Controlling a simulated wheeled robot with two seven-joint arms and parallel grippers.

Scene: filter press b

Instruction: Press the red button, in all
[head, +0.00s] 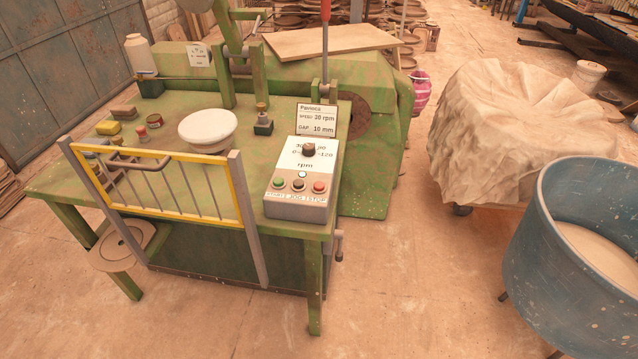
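The red button (319,187) is on the right end of a row of three buttons on a grey control box (297,212). A black button (299,185) is in the middle and a green button (278,183) is on the left. Small labels below the row appear to read START, JOG and STOP. A dark round knob (309,150) sits above them on a white dial plate marked rpm. The box stands at the right front corner of the green machine table (180,105). Neither of my grippers shows in the head view.
A yellow-framed guard (150,152) stands along the table's front, left of the box. A white round dish (208,128) and small jars lie behind it. A blue tub (530,250) and a cloth-covered heap (510,125) stand at right. Floor (410,280) before the box is clear.

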